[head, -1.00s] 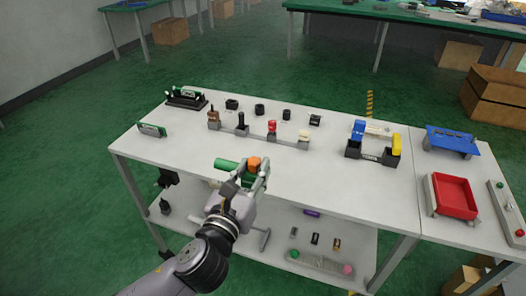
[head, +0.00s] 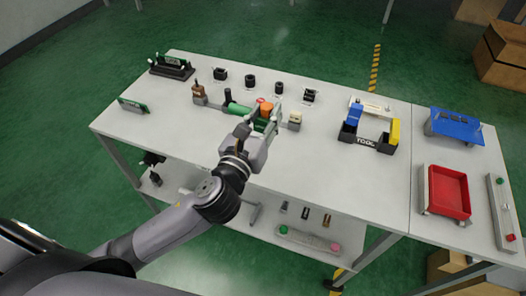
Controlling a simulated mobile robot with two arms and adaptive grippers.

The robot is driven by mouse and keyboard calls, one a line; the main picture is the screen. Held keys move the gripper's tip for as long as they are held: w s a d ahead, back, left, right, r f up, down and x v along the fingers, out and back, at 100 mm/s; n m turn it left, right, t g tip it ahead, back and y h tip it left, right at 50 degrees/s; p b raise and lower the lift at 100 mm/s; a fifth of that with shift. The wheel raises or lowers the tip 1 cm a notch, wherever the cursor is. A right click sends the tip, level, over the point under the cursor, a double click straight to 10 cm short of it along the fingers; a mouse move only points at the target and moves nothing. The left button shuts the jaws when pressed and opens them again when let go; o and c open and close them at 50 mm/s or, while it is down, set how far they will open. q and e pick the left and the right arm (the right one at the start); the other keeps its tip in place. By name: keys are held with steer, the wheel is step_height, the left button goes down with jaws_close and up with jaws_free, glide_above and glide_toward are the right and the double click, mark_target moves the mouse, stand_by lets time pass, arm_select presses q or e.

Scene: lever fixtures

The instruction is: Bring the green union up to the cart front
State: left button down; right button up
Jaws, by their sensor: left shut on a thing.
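The green union (head: 238,108) is a green cylinder with an orange part (head: 267,109) at its right end. My left gripper (head: 270,115) is shut on it around the orange part. The green end sticks out to the left. The union and gripper overlap the row of levers in the head view, and hide part of its base; the height above the table is hard to judge. I cannot make out a separate cart; a white table (head: 330,185) with a lower shelf stands in front of me. My right gripper is not in view.
The lever row has a brown lever (head: 196,90), a black lever (head: 228,96) and a red one (head: 261,100). Behind stand several small black parts (head: 250,80). The table's front middle is clear.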

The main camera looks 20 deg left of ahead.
arm_select(q)
steer(key=shift+w+f+b, duration=0.2)
steer(key=shift+f+b, duration=1.75)
steer(key=shift+f, duration=4.5)
steer(key=shift+f, duration=0.2)
steer(key=c, duration=1.2)
jaws_free()
steer(key=shift+r, duration=0.1)
